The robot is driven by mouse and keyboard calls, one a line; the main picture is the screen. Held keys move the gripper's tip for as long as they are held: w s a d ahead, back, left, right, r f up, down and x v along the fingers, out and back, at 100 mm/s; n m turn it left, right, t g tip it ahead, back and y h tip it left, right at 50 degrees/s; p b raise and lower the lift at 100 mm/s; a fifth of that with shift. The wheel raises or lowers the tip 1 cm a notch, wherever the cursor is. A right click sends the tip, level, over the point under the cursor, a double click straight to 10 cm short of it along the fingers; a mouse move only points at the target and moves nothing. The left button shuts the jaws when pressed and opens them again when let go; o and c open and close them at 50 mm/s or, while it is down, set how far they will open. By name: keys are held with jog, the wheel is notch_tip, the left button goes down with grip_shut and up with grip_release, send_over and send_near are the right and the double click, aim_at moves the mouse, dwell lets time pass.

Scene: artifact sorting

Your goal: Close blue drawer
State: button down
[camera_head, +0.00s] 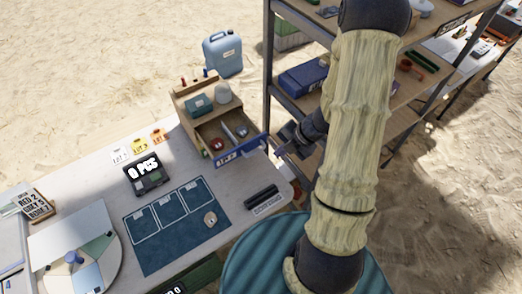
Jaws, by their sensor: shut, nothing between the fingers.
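The blue drawer (242,151) stands pulled out of a small wooden cabinet (193,93) at the table's far right corner. Its blue front carries a white label. Small items lie inside the open drawer, among them a red round one and a blue and white one. My gripper (284,147) is shut and empty, just right of the drawer's front. I cannot tell whether it touches the front.
A teal box and a grey rounded item sit on the cabinet. A blue jerrycan (223,54) stands behind. A metal shelf (268,60) rises close to my gripper.

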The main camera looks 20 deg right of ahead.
jog(key=m, duration=0.1)
jog(key=d+f+m, duration=0.1)
jog(key=m, duration=0.1)
jog(key=w+m, duration=0.1)
jog(key=m, duration=0.1)
jog(key=shift+d+f+t, duration=0.2)
jog(key=shift+d+t, duration=0.1)
jog(key=w+a+f+p, duration=0.2)
jog(key=w+a+f, duration=0.4)
jog(key=f, duration=0.3)
jog(key=shift+w+p, duration=0.3)
